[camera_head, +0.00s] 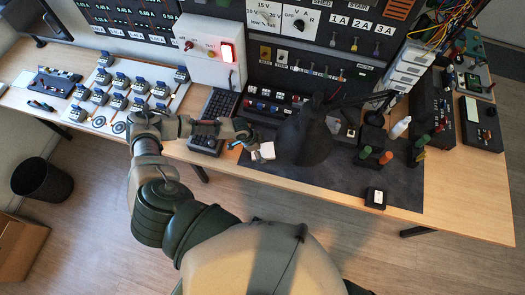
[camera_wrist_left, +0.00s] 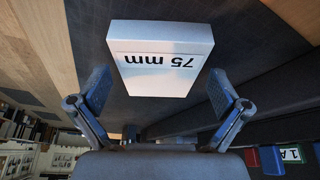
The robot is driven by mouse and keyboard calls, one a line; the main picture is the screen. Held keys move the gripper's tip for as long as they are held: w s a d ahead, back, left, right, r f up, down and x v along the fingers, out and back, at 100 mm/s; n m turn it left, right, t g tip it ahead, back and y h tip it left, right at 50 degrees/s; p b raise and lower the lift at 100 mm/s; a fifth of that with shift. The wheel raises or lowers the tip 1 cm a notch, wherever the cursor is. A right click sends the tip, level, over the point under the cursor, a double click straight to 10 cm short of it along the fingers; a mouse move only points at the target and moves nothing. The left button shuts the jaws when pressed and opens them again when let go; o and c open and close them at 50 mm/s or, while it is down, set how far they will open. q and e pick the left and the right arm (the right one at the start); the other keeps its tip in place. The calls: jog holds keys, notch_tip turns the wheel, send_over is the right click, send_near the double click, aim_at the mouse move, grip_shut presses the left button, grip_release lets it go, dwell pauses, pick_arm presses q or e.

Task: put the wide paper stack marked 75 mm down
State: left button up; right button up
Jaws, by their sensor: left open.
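The white paper stack marked 75 mm (camera_wrist_left: 160,70) is large in the left wrist view, its black print upside down. It also shows in the head view as a small white block (camera_head: 264,151) at the left part of the dark mat (camera_head: 340,178). My left gripper (camera_head: 249,145) is open, just left of the stack. In the left wrist view its two blue-padded fingers stand wide apart on either side of the stack's near end, with visible gaps. The stack appears to rest on the mat, though its underside is hidden. My right gripper is not in view.
A black lamp (camera_head: 305,137) stands close to the right of the stack. A keyboard (camera_head: 213,118) lies to the left. Red and green cylinders (camera_head: 385,158) and a small black box (camera_head: 375,197) are further right. The mat's front middle is clear.

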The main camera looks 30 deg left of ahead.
pick_arm(q)
jog(key=shift+f, duration=0.25)
dwell(0.7)
jog(key=c, duration=1.3)
jog(key=shift+r, duration=0.15)
